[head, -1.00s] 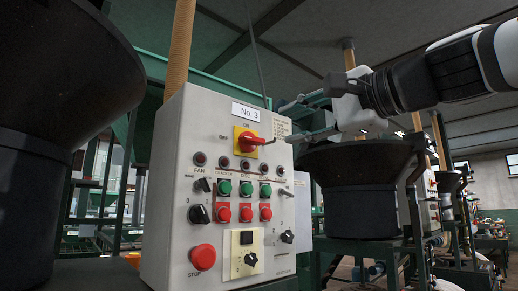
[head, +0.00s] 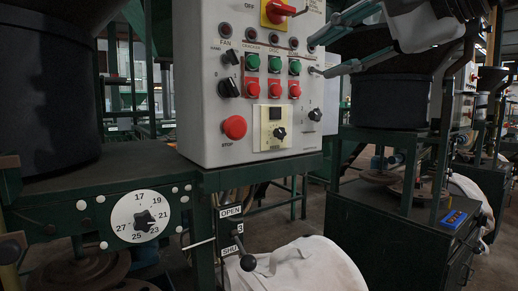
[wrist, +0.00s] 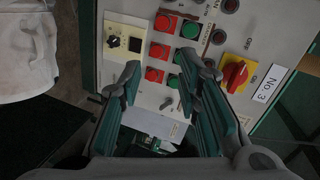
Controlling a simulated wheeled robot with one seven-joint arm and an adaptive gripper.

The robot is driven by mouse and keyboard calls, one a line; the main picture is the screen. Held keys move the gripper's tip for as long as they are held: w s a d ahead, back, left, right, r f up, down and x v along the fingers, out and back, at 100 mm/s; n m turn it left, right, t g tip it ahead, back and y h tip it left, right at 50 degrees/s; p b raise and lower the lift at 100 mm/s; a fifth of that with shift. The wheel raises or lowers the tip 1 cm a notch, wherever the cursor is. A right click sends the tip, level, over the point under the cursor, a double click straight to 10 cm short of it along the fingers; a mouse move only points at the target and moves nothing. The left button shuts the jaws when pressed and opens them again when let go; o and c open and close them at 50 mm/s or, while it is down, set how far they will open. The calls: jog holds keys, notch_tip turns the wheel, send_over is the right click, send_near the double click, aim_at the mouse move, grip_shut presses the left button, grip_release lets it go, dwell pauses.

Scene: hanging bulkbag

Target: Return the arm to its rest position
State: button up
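My gripper (head: 343,44) is at the top right of the head view, at the right edge of the grey control panel (head: 195,75). Its two teal fingers point left toward the panel and stand apart. In the wrist view my gripper (wrist: 165,95) is open, with nothing between the fingertips. The panel's red and green buttons lie beyond the fingers. The red rotary switch on its yellow plate (wrist: 239,74) is right of the fingers in the wrist view. Whether a fingertip touches the panel is unclear. Most of my arm is outside the head view.
Below the panel are a numbered dial (head: 138,218), an OPEN/SHUT lever (head: 248,262) and a white bulk bag (head: 300,268). A dark hopper (head: 50,95) stands at left, another (head: 392,98) behind my gripper. A green machine frame (head: 255,178) runs under the panel.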

jog(key=s+d+f+n+g+h, duration=0.35)
jog(key=s+f, duration=0.45)
jog(key=f, duration=0.5)
jog(key=s+d+f+n+g+h, duration=0.2)
jog(key=s+f+g, duration=0.35)
jog(key=f, duration=0.75)
jog(key=s+d+f+n+g+h, duration=0.2)
jog(key=s+f+n+h, duration=0.1)
jog(key=s+f, duration=0.8)
notch_tip(320, 180, up, 14)
jog(key=w+t+p, duration=0.2)
jog(key=t+p, duration=0.1)
jog(key=p, duration=1.1)
jog(key=shift+d, duration=0.3)
